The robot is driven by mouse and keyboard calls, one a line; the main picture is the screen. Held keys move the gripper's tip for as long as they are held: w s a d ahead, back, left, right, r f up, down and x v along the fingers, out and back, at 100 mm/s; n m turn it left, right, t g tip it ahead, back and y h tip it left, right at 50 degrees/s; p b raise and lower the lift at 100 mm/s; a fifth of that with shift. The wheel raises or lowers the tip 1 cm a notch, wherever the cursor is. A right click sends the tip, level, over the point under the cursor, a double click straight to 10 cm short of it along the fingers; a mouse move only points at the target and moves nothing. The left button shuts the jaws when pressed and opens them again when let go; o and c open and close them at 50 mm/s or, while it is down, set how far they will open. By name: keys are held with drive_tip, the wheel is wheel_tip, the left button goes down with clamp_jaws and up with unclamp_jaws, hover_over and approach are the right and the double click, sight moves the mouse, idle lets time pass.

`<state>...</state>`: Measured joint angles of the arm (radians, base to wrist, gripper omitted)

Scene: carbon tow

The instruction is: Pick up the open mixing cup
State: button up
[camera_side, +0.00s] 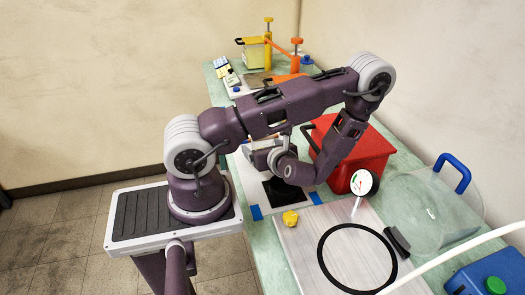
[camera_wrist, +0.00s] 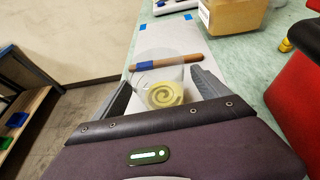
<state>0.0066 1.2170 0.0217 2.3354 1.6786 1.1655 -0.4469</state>
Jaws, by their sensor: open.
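The open mixing cup (camera_wrist: 152,94) is clear, with a yellowish swirl of liquid in it, and shows in the wrist view just ahead of my palm. A wooden stick (camera_wrist: 178,62) with a blue band lies at its far rim; I cannot tell whether it touches the cup. My gripper (camera_wrist: 160,92) is open, with one grey finger left of the cup and one right of it. I cannot tell whether either finger touches it. In the side view my gripper (camera_side: 262,155) is low over the table and my arm hides the cup.
A red bin (camera_side: 355,150) stands right of my wrist. A black sheet (camera_side: 283,190) lies on white paper with blue tape. A pale plate (camera_side: 325,240) with a black ring, a gauge (camera_side: 361,183) and a clear vessel (camera_side: 425,205) are nearer the camera. Clamps and bottles stand at the far end.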

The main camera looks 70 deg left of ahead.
drive_tip(key=shift+a, duration=0.2)
drive_tip(key=c, duration=1.6)
drive_tip(key=shift+o, duration=0.2)
